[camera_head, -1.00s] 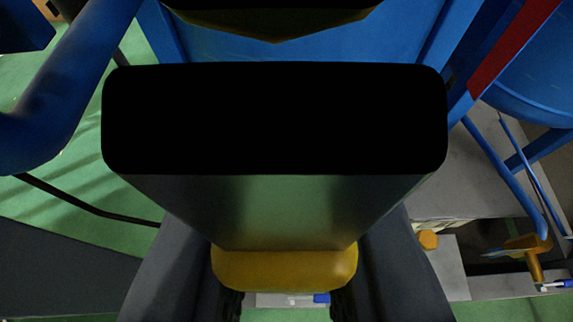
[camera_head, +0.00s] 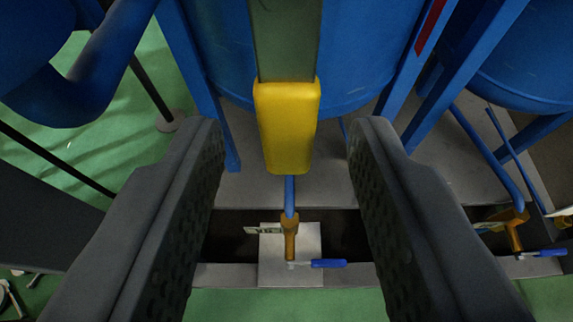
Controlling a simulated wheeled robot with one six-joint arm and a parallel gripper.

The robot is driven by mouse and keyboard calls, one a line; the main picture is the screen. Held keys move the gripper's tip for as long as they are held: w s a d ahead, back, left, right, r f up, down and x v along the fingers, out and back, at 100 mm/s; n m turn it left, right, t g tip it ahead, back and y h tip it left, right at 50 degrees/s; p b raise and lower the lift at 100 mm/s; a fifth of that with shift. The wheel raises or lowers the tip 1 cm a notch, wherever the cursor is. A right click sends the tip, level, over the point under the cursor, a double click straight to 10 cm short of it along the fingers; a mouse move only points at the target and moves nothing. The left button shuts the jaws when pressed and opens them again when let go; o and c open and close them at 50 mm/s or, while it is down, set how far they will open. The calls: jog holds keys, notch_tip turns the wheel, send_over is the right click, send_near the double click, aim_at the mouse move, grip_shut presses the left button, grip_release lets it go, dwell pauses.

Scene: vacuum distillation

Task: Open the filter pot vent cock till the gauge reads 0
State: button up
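A lever-like green-grey bar with a yellow end block (camera_head: 287,125) hangs from the top edge of the view; I take it for the vent cock's handle, but its pivot is out of view. My gripper (camera_head: 288,130) is open, with a dark finger on each side. The yellow block lies between the fingertips in the picture, with clear gaps on both sides. I cannot tell its depth relative to the fingers. A blue pot (camera_head: 225,50) stands behind the bar. No gauge shows.
Below the pot, a brass cock (camera_head: 290,235) with a blue lever (camera_head: 328,264) sits over a pale plate. A similar cock (camera_head: 514,235) is at right.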

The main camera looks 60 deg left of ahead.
jog(key=v, duration=1.3)
jog(key=shift+w+r, duration=0.1)
jog(key=s+a+r+m+t+h, duration=0.1)
jog(key=a+r+t+h, duration=0.15)
jog(key=r, duration=0.75)
jog(key=s+a+r+m+t+h, duration=0.1)
jog(key=a+r+m+t+h, duration=0.2)
jog(key=r, duration=0.6)
jog(key=s+a+r+t+h, duration=0.1)
jog(key=s+r+t+h, duration=0.2)
jog(key=r, duration=0.7)
jog(key=s+a+r+m, duration=0.2)
jog(key=s, duration=0.6)
jog(key=s+a+r+m+h, duration=0.1)
jog(key=s+a+r+m, duration=0.1)
jog(key=s, duration=0.6)
jog(key=s+a+r+m+h, duration=0.1)
jog(key=s+r, duration=0.3)
jog(key=s, duration=0.4)
jog(key=shift+a+m+t, duration=0.45)
jog(key=shift+m, duration=0.35)
